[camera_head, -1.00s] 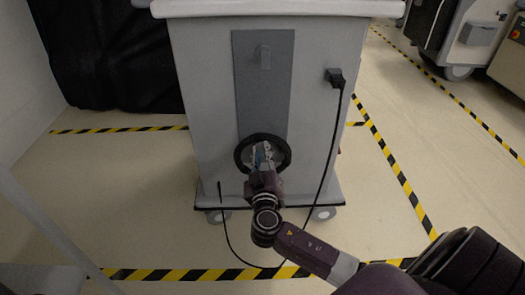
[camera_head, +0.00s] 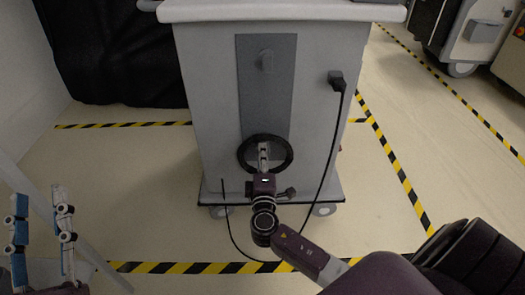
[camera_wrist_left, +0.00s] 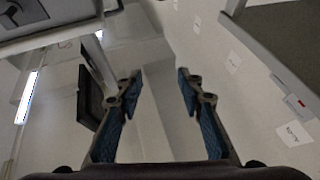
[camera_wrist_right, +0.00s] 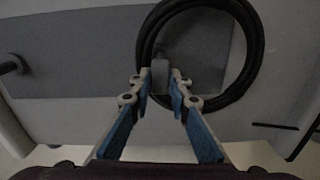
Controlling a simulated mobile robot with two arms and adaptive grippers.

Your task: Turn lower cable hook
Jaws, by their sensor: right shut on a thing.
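The lower cable hook (camera_wrist_right: 160,72) is a small grey block on the cart's grey panel, inside a coil of black cable (camera_head: 245,143). The coil also shows as a large ring in the right wrist view (camera_wrist_right: 243,75). My right gripper (camera_head: 263,148) reaches the hook from below. In the right wrist view its fingertips (camera_wrist_right: 160,82) are on either side of the hook, shut on it. In the head view the fingers hide the hook. My left gripper (camera_head: 40,215) is open and empty at the lower left, away from the cart; its fingers are wide apart in the left wrist view (camera_wrist_left: 158,80).
The covered cart (camera_head: 205,110) stands on wheels. An upper hook (camera_head: 267,60) sits high on the panel. A black plug (camera_head: 337,80) with a hanging cable is at its right.

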